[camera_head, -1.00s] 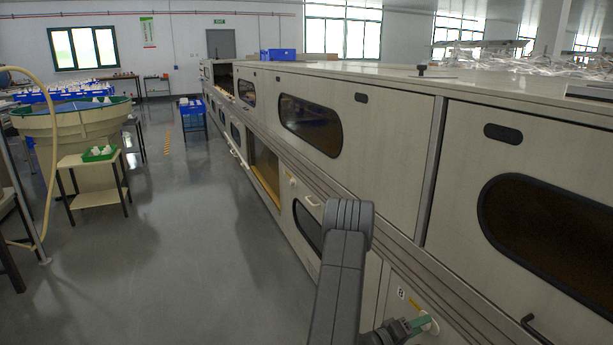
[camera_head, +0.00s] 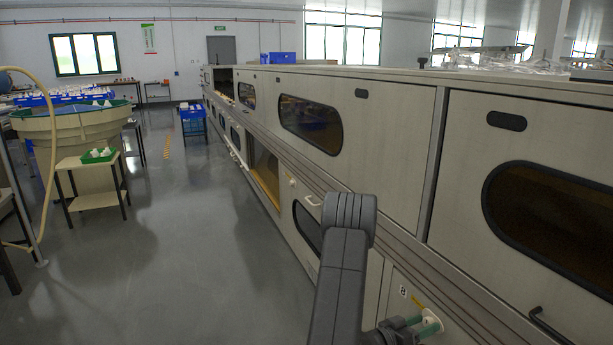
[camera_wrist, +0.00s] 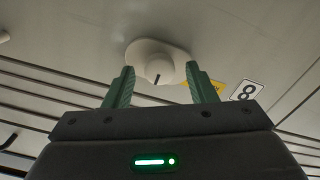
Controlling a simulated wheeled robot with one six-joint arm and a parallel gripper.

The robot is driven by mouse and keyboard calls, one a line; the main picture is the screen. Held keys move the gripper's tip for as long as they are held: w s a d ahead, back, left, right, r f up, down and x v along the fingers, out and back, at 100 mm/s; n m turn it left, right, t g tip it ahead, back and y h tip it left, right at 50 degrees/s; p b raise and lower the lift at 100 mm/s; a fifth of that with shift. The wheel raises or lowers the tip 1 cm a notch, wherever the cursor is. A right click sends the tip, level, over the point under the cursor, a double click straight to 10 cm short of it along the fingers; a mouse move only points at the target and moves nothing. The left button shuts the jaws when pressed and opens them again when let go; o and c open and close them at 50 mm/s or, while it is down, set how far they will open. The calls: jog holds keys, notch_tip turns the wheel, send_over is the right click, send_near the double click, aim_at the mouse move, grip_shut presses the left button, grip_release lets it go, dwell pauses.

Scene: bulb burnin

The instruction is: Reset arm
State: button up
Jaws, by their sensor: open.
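My gripper (camera_head: 430,324) is at the lower right of the head view, by the beige machine's lower panel. Its two green fingers stand apart, open, one on each side of a white round knob (camera_wrist: 154,62) in the wrist view. The knob has a dark pointer mark and sits on a pale oval base. Nothing is held between the fingers. Whether a finger touches the knob I cannot tell. A label with the number 8 (camera_wrist: 246,91) and a yellow label (camera_wrist: 217,87) are on the panel beside the knob.
The long beige machine (camera_head: 395,150) with dark oval windows fills the right side. A dark handle (camera_head: 550,325) juts out at the lower right. At left stand a bowl feeder (camera_head: 75,125) and a small table with a green tray (camera_head: 98,156). The grey floor between is clear.

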jog(key=shift+s+m+b, duration=0.1)
jog(key=shift+m+b, duration=0.6)
jog(key=shift+m, duration=1.6)
